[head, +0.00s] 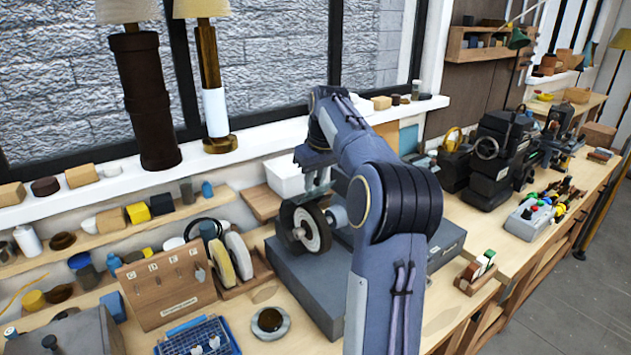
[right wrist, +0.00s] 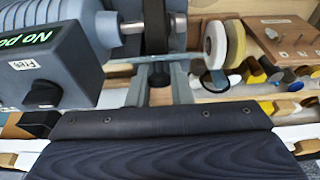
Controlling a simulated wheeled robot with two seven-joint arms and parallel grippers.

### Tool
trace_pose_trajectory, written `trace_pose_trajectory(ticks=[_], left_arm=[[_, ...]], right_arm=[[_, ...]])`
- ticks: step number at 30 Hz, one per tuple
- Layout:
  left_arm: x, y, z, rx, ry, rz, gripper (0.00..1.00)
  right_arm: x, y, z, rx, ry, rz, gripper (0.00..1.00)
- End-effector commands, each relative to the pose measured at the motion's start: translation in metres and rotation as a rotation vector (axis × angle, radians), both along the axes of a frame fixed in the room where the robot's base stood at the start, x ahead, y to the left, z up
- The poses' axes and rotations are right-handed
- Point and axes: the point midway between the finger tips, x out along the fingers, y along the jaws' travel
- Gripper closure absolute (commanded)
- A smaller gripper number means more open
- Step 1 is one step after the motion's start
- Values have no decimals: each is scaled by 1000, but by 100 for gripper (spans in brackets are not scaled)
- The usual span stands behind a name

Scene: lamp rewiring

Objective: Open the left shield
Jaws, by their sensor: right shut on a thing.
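The grinder's left wheel (head: 308,230) is a dark disc with a pale hub, on a grey machine on the bench; my arm hides much of the machine. My right gripper (head: 314,182) is just above this wheel, pointing down. In the right wrist view its two grey fingers (right wrist: 160,88) stand either side of a small dark rounded piece (right wrist: 160,78), in front of the wheel (right wrist: 157,25). The gripper is shut on this piece, apparently part of the left shield. The shield's outline and tilt are not clear. My left gripper is out of view.
The grinder body (right wrist: 45,55) carries a green display and a "Free" label. Left of the wheel are pale spare wheels (head: 230,257) and a wooden board with pegs (head: 165,290). A white bin (head: 285,178) stands behind. Two lamps stand on the window sill.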

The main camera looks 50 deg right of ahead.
Motion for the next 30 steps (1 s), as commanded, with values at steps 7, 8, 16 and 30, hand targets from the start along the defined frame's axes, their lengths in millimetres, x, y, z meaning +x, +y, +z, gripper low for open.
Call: trace_pose_trajectory(ticks=[7, 8, 16, 30], left_arm=[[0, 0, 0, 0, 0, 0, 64], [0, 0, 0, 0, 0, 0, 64], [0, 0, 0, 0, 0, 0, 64], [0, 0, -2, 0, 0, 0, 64]], right_arm=[[1, 0, -1, 3, 10, 1, 100], [1, 0, -1, 3, 10, 1, 100], [1, 0, -1, 3, 10, 1, 69], [-2, 0, 13, 0, 6, 1, 62]])
